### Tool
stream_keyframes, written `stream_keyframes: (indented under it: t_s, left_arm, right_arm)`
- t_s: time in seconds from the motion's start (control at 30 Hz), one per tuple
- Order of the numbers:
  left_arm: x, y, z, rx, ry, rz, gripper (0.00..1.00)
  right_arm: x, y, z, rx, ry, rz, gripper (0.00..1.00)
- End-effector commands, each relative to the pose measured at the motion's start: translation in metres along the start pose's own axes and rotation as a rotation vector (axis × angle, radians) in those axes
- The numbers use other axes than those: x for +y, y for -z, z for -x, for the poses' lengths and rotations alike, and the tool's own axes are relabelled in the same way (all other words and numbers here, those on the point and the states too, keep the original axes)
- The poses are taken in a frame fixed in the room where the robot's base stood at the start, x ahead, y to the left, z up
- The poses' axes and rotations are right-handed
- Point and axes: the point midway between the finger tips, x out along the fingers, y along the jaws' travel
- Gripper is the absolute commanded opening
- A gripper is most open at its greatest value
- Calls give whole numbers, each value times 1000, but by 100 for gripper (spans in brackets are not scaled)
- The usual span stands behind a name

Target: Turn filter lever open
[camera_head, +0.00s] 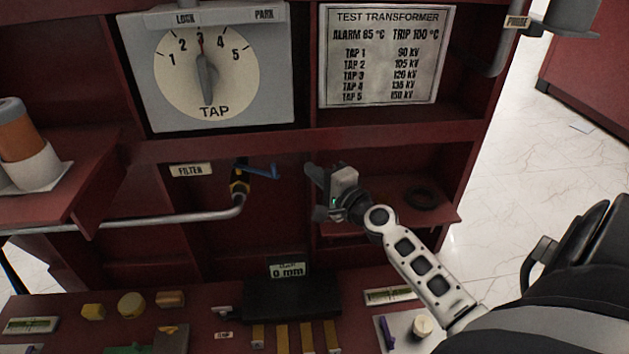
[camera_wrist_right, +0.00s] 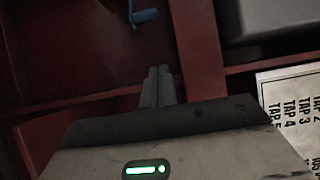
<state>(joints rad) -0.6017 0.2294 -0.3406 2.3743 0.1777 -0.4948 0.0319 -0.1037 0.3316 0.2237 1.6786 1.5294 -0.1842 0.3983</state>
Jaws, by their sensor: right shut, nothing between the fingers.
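The filter lever (camera_head: 262,171) is a blue handle on a yellow and black valve body (camera_head: 239,184), at the end of a grey pipe beside the FILTER label (camera_head: 191,169). The blue lever points right and slightly down, roughly level. It also shows at the top of the right wrist view (camera_wrist_right: 144,16). My right gripper (camera_head: 312,174) is shut and empty, to the right of the lever and apart from it. In the right wrist view its closed fingers (camera_wrist_right: 158,86) point toward the red panel, below the lever. My left gripper is not in view.
The TAP dial (camera_head: 205,75) is above the lever, its pointer near 3. A TEST TRANSFORMER plate (camera_head: 386,55) is above my right gripper. A shelf with a dark ring (camera_head: 421,198) is to the right. A bench with blocks and a 0 mm display (camera_head: 289,270) lies below.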

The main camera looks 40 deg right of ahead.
Motion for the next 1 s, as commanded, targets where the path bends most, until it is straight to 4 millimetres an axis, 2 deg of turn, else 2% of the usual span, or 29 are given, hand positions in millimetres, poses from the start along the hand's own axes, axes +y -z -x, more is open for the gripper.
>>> stream_keyframes:
  t_s: [0.1,0.33,0.37,0.6,0.8,1.0]
  left_arm:
    - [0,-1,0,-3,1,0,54]
    - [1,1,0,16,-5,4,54]
    - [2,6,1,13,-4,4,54]
    - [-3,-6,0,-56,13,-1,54]
    - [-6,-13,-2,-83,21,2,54]
    - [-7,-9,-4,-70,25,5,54]
  right_arm:
    - [-1,0,-27,0,2,1,0]
    - [0,0,-68,-1,1,3,0]
    - [-1,-7,-65,-3,-3,2,0]
    - [0,-34,-54,-3,-3,4,0]
    - [1,-39,-52,-2,-2,4,0]
    - [1,-39,-51,-2,-2,4,0]
